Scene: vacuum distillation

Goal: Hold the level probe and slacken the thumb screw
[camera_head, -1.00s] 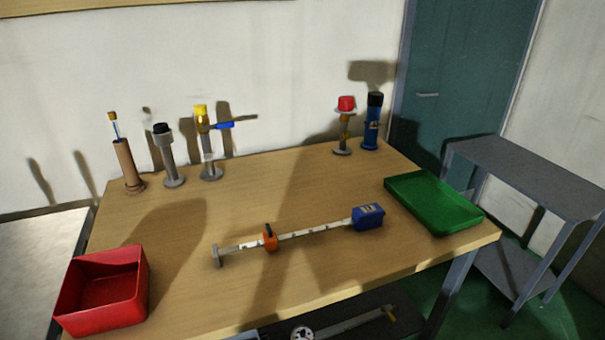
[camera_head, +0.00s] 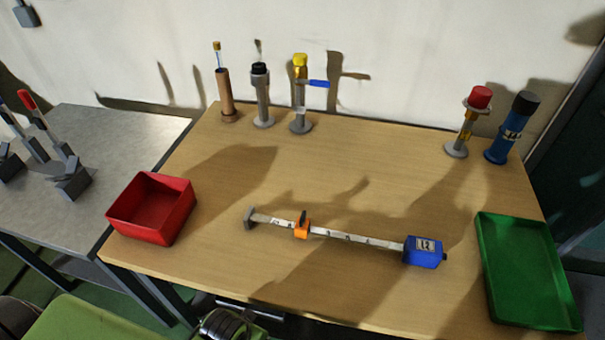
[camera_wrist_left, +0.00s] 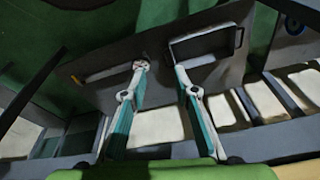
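The level probe (camera_head: 345,236) lies across the wooden table in the head view. It has a white graduated rod, a grey foot at its left end and a blue head (camera_head: 422,252) at its right end. An orange slider (camera_head: 302,229) sits around the rod left of the middle. A dark upright piece on it, apparently the thumb screw (camera_head: 303,215), points up. My left gripper (camera_wrist_left: 163,68) shows in the left wrist view with its fingers apart and nothing between them, away from the probe. My right gripper is not in view.
A red bin (camera_head: 152,208) stands at the table's left and a green tray (camera_head: 525,270) at its right. Several upright fittings, including a yellow-topped one (camera_head: 300,95) and a blue cylinder (camera_head: 510,130), line the back. The table around the probe is largely clear. A grey bench (camera_head: 110,135) stands left.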

